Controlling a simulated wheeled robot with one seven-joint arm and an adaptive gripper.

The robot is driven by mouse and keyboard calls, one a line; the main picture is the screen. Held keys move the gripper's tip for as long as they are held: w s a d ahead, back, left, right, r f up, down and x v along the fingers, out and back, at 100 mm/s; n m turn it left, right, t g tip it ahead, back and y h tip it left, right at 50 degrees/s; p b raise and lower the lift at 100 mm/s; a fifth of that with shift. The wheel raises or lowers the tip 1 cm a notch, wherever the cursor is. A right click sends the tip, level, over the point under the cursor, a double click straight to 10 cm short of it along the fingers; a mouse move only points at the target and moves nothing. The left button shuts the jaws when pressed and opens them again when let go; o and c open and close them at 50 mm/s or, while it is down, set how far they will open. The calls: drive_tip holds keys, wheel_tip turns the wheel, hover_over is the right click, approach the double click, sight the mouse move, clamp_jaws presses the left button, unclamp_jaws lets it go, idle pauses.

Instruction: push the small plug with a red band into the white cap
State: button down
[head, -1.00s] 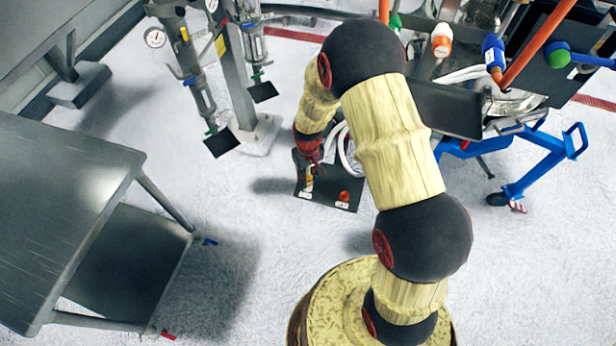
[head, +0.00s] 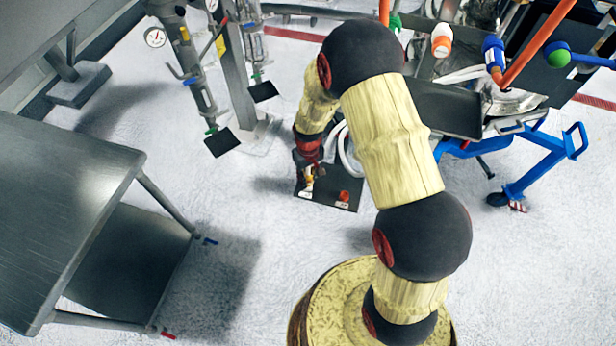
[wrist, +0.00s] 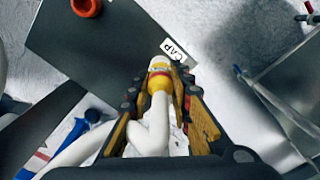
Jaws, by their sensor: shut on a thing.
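In the wrist view, the small plug (wrist: 157,83) stands between the fingers of my gripper (wrist: 158,95). Its yellow body carries a thin red band near the top, and a white piece (wrist: 159,63), apparently the white cap, sits at its far end. I cannot tell how deep the plug is in the cap. A white hose runs from the near side of the plug. My gripper is shut on the plug, with a finger on each side. In the head view, my gripper (head: 307,168) is small above the dark board, with a yellow and white bit below it.
The dark board (head: 326,201) lies low near the floor, with a CAP label (wrist: 173,49) near the plug. An orange ring (wrist: 87,8) stands on it. A blue-legged rig (head: 540,180) stands right and a metal table (head: 60,200) left.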

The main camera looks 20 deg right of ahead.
drive_tip(key=shift+f+b, duration=0.35)
drive_tip(key=shift+f, duration=0.3)
drive_tip(key=c, duration=1.5)
unclamp_jaws()
drive_tip(key=shift+c, duration=0.2)
drive_tip(key=shift+r, duration=0.1)
wheel_tip(320, 180, up, 12)
drive_tip(key=shift+f, duration=0.1)
drive_tip(key=s+r+m+t, duration=0.1)
drive_tip(key=s+r+t, duration=0.1)
drive_tip(key=s+r, duration=0.9)
drive_tip(key=s+r+t, duration=0.3)
drive_tip(key=s+r, duration=0.8)
drive_tip(key=r, duration=0.8)
drive_tip(key=shift+m+t, duration=0.3)
drive_tip(key=shift+m, duration=0.1)
